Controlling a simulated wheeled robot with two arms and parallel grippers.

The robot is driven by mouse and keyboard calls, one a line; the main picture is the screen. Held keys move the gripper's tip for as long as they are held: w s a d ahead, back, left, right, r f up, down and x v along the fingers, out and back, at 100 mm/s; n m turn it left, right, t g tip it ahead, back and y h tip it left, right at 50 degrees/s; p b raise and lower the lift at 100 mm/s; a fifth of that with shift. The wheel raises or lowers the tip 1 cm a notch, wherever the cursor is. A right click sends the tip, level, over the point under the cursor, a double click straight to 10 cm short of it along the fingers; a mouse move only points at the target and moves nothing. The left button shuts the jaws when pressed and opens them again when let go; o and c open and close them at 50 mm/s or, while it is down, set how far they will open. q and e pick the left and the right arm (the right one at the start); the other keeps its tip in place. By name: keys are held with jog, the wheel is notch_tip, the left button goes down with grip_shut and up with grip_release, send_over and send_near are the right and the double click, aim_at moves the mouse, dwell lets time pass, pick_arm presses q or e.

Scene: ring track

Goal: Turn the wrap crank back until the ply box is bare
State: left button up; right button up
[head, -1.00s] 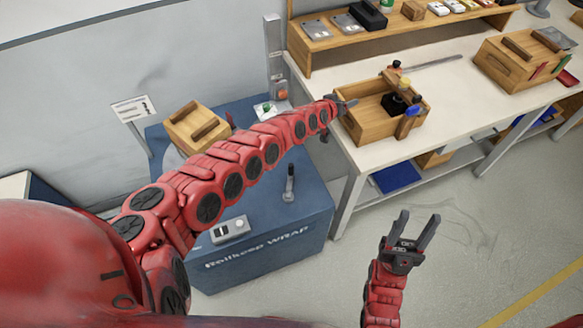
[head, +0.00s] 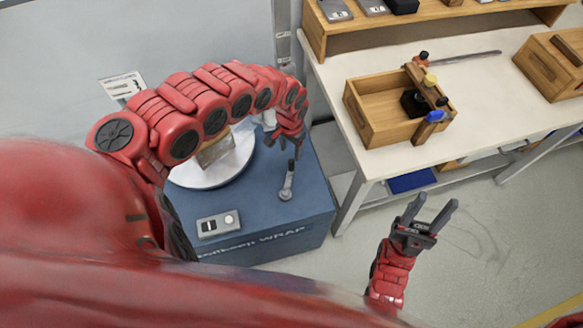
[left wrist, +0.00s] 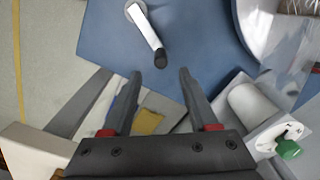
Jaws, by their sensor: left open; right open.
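The wrap crank (head: 287,190) stands on the blue wrap machine (head: 265,225), with a pale arm and a dark knob. In the left wrist view the crank (left wrist: 146,28) points its black knob toward the gap between my fingertips. My left gripper (head: 284,148) is open and empty just above and beyond the crank; it also shows in the left wrist view (left wrist: 161,75). The ply box (head: 215,152) stands on the white turntable (head: 215,178), mostly hidden behind my left arm. How much film covers it I cannot tell. My right gripper (head: 433,205) is open and empty over the floor.
A switch panel (head: 219,222) sits on the machine's near left. A white roll (left wrist: 250,102) and a green knob (left wrist: 288,149) lie close beside my left gripper. The white workbench (head: 380,165) at right holds an open wooden box (head: 375,125) with clamps.

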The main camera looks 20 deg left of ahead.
aim_at(292, 160)
pick_arm(q)
jog(key=f, duration=1)
jog(key=shift+w+d, duration=0.2)
jog(key=shift+w, duration=0.15)
jog(key=shift+s+a+f, duration=0.1)
jog(key=shift+a+f, duration=0.05)
jog(key=shift+f, duration=0.25)
grip_shut()
dwell(0.5)
